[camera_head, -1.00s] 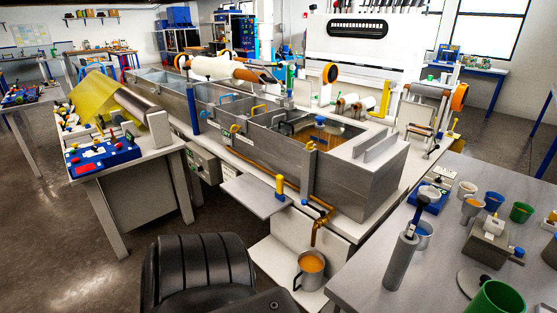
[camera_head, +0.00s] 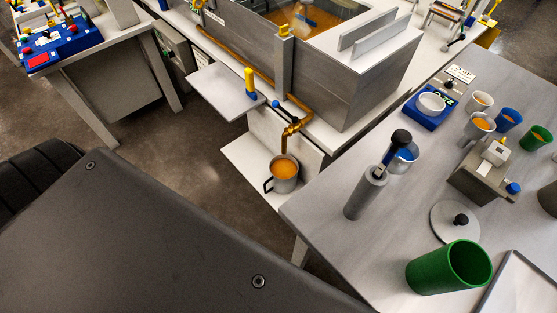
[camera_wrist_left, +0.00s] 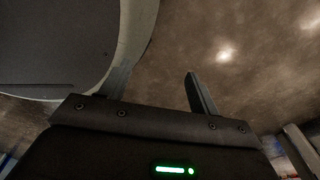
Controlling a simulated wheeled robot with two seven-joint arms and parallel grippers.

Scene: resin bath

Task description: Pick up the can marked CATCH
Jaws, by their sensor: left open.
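A grey metal can (camera_head: 284,183) with a dark handle on its left side stands upright on a low white shelf in the head view. Orange liquid shows in its open top. A brass tap (camera_head: 291,131) hangs just above it. I cannot read any CATCH mark on the can. In the left wrist view my left gripper (camera_wrist_left: 158,70) is open and empty, with bare floor beyond its fingers. It does not show in the head view, and the can does not show in the wrist view. My right gripper is in neither view.
The metal resin bath (camera_head: 352,85) rises behind the shelf. A small grey side shelf (camera_head: 222,88) juts out left of the tap. A grey table (camera_head: 330,220) at right holds cups, a scale (camera_head: 426,109) and a green container (camera_head: 447,268). Floor is clear left of the can.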

